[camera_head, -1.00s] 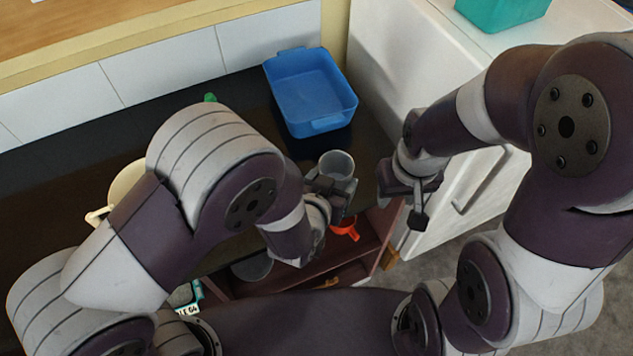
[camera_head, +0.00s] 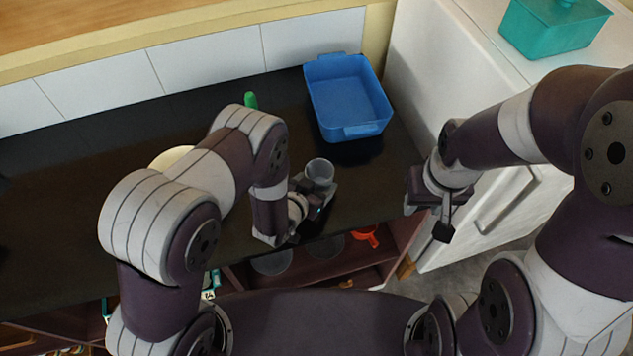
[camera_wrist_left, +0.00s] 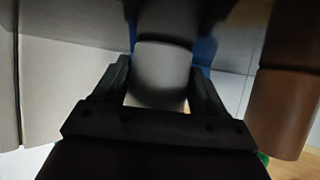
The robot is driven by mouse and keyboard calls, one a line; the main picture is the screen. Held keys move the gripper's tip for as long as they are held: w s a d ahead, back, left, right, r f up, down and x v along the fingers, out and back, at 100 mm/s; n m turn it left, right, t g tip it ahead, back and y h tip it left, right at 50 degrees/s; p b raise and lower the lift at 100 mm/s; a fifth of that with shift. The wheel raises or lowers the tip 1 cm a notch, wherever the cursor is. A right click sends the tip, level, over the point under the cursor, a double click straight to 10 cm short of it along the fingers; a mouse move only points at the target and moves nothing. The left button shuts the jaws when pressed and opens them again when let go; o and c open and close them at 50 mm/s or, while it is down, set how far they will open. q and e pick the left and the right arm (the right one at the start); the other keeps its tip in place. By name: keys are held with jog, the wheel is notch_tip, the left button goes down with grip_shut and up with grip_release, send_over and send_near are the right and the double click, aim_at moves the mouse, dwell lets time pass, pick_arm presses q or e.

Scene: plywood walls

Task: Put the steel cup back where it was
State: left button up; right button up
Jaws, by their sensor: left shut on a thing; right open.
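The steel cup (camera_head: 319,171) is a grey, open-topped cup, upright over the dark counter (camera_head: 225,107) in front of the blue bin. My left gripper (camera_head: 313,187) is shut on it from the left and near side. In the left wrist view the cup (camera_wrist_left: 160,75) sits between the two dark fingers of the left gripper (camera_wrist_left: 158,92). I cannot tell whether its base touches the counter. My right gripper (camera_head: 428,218) is open and empty to the right, in front of the white cabinet.
A blue bin (camera_head: 347,97) stands at the back of the counter. A green object (camera_head: 250,100) and a pale round thing (camera_head: 171,157) are partly hidden behind my left arm. Below the counter, an open shelf holds an orange-red item (camera_head: 366,236). A white cabinet (camera_head: 460,110) bounds the right.

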pick_arm(q)
jog(key=shift+f, duration=0.15)
jog(key=o, duration=1.1)
